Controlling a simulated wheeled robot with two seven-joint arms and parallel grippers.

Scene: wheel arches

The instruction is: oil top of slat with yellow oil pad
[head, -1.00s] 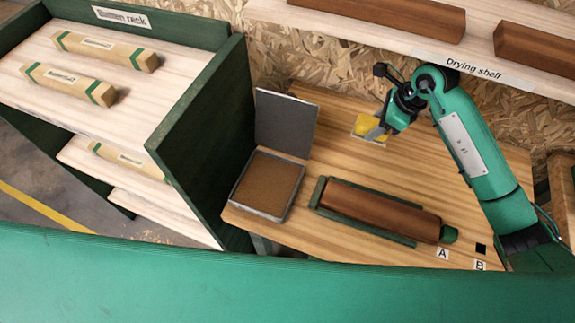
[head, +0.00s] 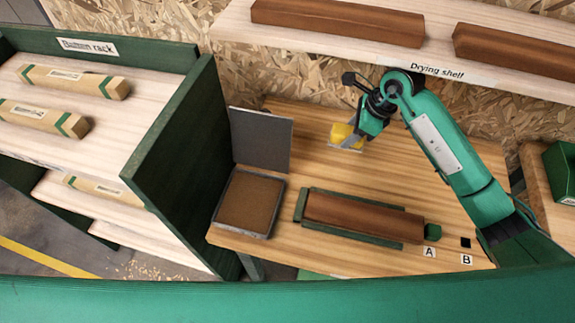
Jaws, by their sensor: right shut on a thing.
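The slat (head: 362,215) is a dark reddish-brown bar lying in a green cradle (head: 300,207) on the wooden bench. My right gripper (head: 350,140) is shut on the yellow oil pad (head: 342,133). It holds the pad behind the slat, apart from it, near the back of the bench. The pad is partly covered by the gripper fingers. My left gripper is not in view.
An open tray (head: 250,203) with a brown pad surface and raised grey lid (head: 261,140) sits left of the slat. The batten rack (head: 95,110) stands at left. The drying shelf (head: 440,72) with two brown slats runs behind. Labels A (head: 429,252) and B (head: 466,260) mark the bench front.

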